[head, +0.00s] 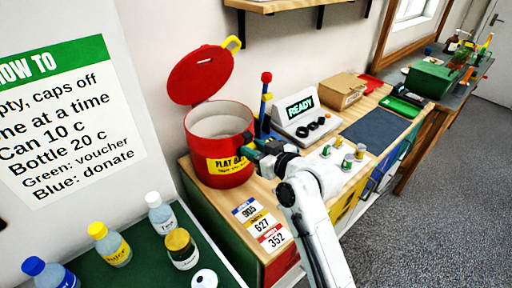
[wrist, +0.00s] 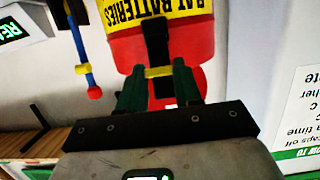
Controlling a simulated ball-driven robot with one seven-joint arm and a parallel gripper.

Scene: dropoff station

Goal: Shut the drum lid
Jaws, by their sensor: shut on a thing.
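The red drum (head: 218,171) stands at the left end of the wooden counter, its yellow label also showing in the wrist view (wrist: 115,12). Its round red lid (head: 200,72) stands open, tilted up above the rear rim, with a yellow handle (head: 234,44) at its upper right. The grey drum mouth (head: 218,122) is uncovered. My gripper (head: 254,148) is at the drum's right side, below the rim and away from the lid handle. In the wrist view, my green fingers (wrist: 158,88) are shut on a small yellow bar (wrist: 158,72) in front of the drum.
A stick with a red ball (head: 266,77) stands close behind my gripper. A READY display (head: 300,106) and a cardboard box (head: 343,91) are farther right. Number cards (head: 261,224) lie in front of the drum. Several bottles (head: 110,243) stand at lower left.

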